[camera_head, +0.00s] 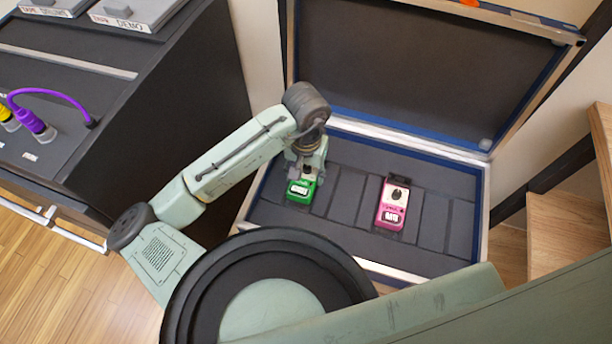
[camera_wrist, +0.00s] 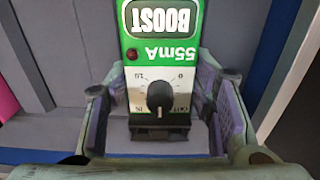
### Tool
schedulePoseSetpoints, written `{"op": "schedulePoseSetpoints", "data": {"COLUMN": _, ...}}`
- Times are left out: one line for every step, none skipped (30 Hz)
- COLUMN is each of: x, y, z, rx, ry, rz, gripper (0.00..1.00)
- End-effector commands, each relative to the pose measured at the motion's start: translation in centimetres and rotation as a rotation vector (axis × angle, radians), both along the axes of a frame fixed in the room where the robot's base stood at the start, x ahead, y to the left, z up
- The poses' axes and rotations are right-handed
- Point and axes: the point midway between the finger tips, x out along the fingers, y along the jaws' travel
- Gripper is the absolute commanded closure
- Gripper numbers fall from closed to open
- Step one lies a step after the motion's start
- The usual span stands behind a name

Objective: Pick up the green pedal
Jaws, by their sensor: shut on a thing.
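The green pedal (camera_head: 300,190) is in the open case, in the left part of its slotted floor. In the wrist view the green pedal (camera_wrist: 160,55) shows a "BOOST" label, "55mA" and a black knob on a white panel, upside down in the picture. My gripper (camera_head: 305,165) reaches down from above onto the pedal's far end. In the wrist view my gripper (camera_wrist: 163,130) has a finger on each side of the pedal's knob end and is shut on it. I cannot tell whether the pedal is off the case floor.
The open case (camera_head: 375,265) has a raised lid (camera_head: 400,75) behind. A pink pedal (camera_head: 392,204) lies to the right, with empty slots around it. A dark cabinet (camera_head: 170,110) with a purple cable (camera_head: 50,95) stands left. Wooden steps (camera_head: 570,230) are at the right.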

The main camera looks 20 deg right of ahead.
Motion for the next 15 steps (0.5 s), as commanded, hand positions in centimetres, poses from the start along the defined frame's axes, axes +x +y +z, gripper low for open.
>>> {"op": "schedulePoseSetpoints", "data": {"x": -0.02, "y": -0.02, "z": 0.00, "rx": -0.001, "ry": 0.001, "rz": 0.000, "gripper": 0.71}}
{"op": "schedulePoseSetpoints", "data": {"x": -0.02, "y": -0.02, "z": 0.00, "rx": -0.001, "ry": 0.001, "rz": 0.000, "gripper": 0.73}}
{"op": "schedulePoseSetpoints", "data": {"x": -0.02, "y": -0.02, "z": 0.00, "rx": -0.001, "ry": 0.001, "rz": 0.000, "gripper": 0.76}}
{"op": "schedulePoseSetpoints", "data": {"x": -0.02, "y": -0.02, "z": 0.00, "rx": -0.001, "ry": 0.001, "rz": 0.000, "gripper": 0.78}}
{"op": "schedulePoseSetpoints", "data": {"x": -0.02, "y": -0.02, "z": 0.00, "rx": -0.001, "ry": 0.001, "rz": -0.001, "gripper": 0.80}}
{"op": "schedulePoseSetpoints", "data": {"x": -0.02, "y": -0.02, "z": 0.00, "rx": -0.001, "ry": 0.001, "rz": -0.001, "gripper": 0.83}}
{"op": "schedulePoseSetpoints", "data": {"x": -0.02, "y": -0.02, "z": 0.00, "rx": -0.001, "ry": 0.001, "rz": -0.001, "gripper": 0.85}}
{"op": "schedulePoseSetpoints", "data": {"x": -0.02, "y": -0.03, "z": 0.00, "rx": -0.001, "ry": 0.001, "rz": 0.000, "gripper": 0.87}}
{"op": "schedulePoseSetpoints", "data": {"x": -0.02, "y": -0.03, "z": 0.00, "rx": -0.001, "ry": 0.001, "rz": -0.001, "gripper": 0.89}}
{"op": "schedulePoseSetpoints", "data": {"x": -0.02, "y": -0.03, "z": 0.00, "rx": -0.001, "ry": 0.001, "rz": -0.001, "gripper": 0.91}}
{"op": "schedulePoseSetpoints", "data": {"x": -0.02, "y": -0.03, "z": 0.00, "rx": -0.001, "ry": 0.001, "rz": -0.001, "gripper": 0.93}}
{"op": "schedulePoseSetpoints", "data": {"x": -0.01, "y": -0.03, "z": 0.05, "rx": -0.001, "ry": 0.000, "rz": -0.001, "gripper": 0.95}}
{"op": "schedulePoseSetpoints", "data": {"x": -0.01, "y": -0.04, "z": 0.05, "rx": -0.001, "ry": 0.000, "rz": -0.001, "gripper": 0.95}}
{"op": "schedulePoseSetpoints", "data": {"x": -0.01, "y": -0.03, "z": 0.05, "rx": -0.001, "ry": 0.000, "rz": -0.001, "gripper": 0.95}}
{"op": "schedulePoseSetpoints", "data": {"x": -0.01, "y": -0.03, "z": 0.05, "rx": -0.001, "ry": 0.000, "rz": -0.001, "gripper": 0.95}}
